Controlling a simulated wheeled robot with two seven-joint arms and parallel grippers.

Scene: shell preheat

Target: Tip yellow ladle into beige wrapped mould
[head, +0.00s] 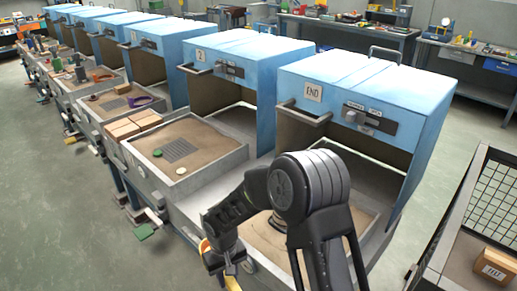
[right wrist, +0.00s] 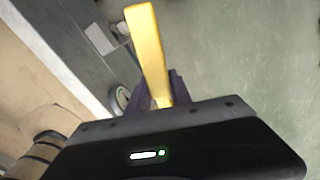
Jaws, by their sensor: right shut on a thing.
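My right gripper (head: 217,262) is low at the front of the nearest bench, partly hidden by my own arm. In the right wrist view its dark purple fingers (right wrist: 158,98) are shut on the yellow ladle (right wrist: 151,45), whose flat yellow length points away from the gripper. Bits of yellow (head: 233,283) also show beside the gripper in the head view. The ladle's bowl cannot be made out. A beige rounded thing with dark bands, seemingly the wrapped mould (right wrist: 38,152), shows at the lower left of the right wrist view, apart from the ladle. My left gripper is not in view.
A blue hood marked END (head: 365,85) stands over the nearest sand tray, with more blue hoods in a row to the left. The adjacent sand tray (head: 225,160) holds a grate and small discs. A mesh-sided cart with a cardboard box (head: 494,266) stands at right.

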